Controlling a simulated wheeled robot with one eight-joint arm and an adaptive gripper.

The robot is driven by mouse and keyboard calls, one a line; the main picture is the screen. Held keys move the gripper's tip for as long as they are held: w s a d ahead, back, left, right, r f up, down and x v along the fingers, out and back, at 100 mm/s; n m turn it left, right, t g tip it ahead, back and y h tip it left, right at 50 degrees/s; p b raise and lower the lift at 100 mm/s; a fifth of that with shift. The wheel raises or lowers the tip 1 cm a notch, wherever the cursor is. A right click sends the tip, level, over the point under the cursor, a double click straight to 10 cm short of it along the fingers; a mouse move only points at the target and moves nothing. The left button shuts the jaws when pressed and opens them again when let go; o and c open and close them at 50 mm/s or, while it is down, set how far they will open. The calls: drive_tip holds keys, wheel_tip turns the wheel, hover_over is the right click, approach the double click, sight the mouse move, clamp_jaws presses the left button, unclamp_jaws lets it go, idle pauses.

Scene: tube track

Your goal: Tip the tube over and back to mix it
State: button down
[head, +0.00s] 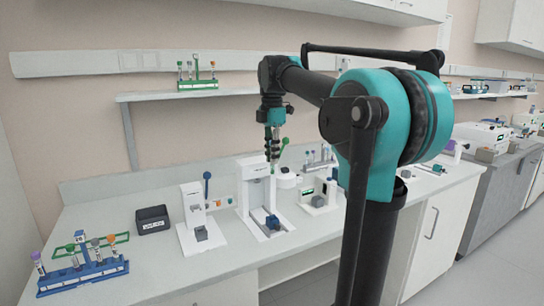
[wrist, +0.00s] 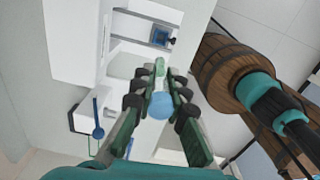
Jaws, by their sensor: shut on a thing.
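My gripper (head: 272,152) points down in the head view, above the bench and in front of the middle white device. In the wrist view my gripper's fingers (wrist: 160,92) are closed in on the tube. A pale blue rounded part of the tube (wrist: 160,106) shows between the fingers. A pale green piece shows just beyond the fingertips; I cannot tell whether it belongs to the tube. The fingers hide most of the tube, so its tilt and contents cannot be told. The grip is in the air, clear of the bench top.
A blue rack (head: 85,275) with several capped tubes stands at the front left of the bench. A dark box (head: 152,220) sits beside it. A shelf (head: 190,95) bears a green rack (head: 198,86).

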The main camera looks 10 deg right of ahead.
drive_tip(key=shift+r, duration=5.05)
